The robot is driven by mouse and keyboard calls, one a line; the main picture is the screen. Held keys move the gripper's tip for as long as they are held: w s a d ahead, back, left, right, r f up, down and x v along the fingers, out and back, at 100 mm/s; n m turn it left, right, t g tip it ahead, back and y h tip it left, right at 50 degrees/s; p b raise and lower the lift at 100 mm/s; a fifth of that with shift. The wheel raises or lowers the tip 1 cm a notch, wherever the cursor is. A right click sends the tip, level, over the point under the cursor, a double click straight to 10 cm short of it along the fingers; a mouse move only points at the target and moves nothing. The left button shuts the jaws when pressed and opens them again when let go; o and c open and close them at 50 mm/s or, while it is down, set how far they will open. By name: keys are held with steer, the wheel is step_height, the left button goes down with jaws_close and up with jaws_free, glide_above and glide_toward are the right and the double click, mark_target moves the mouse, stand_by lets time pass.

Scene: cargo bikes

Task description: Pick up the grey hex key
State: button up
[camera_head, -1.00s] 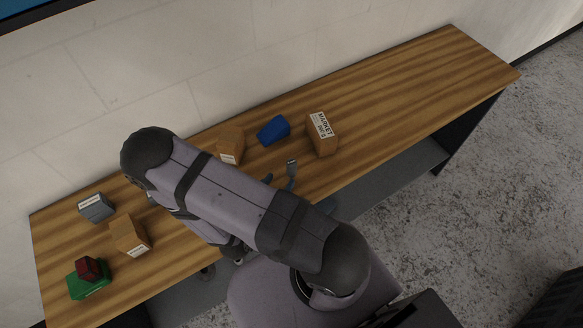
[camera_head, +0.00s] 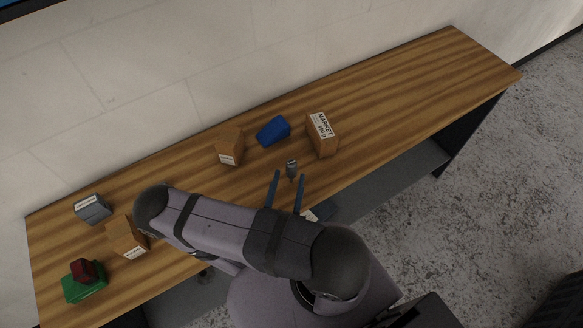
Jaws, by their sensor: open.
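A small grey object (camera_head: 291,168), which looks like the grey hex key, lies on the wooden table near the middle, in front of the blue block. It is too small to make out its exact shape. My gripper (camera_head: 289,175) is open, with two blue fingers pointing toward the back of the table. The fingertips are on either side of the near end of the grey object, apart from it as far as I can tell. Their height above the table is unclear.
Behind are a cardboard box (camera_head: 229,146), a blue block (camera_head: 273,131) and a box labelled MARKET (camera_head: 323,135). At left are a grey box (camera_head: 92,208), another cardboard box (camera_head: 127,237) and a red block (camera_head: 83,270) on a green one (camera_head: 84,290). The table's right is clear.

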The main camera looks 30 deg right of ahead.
mark_target(290, 174)
steer(key=shift+x, duration=2.15)
steer(key=shift+d, duration=0.1)
jaws_close()
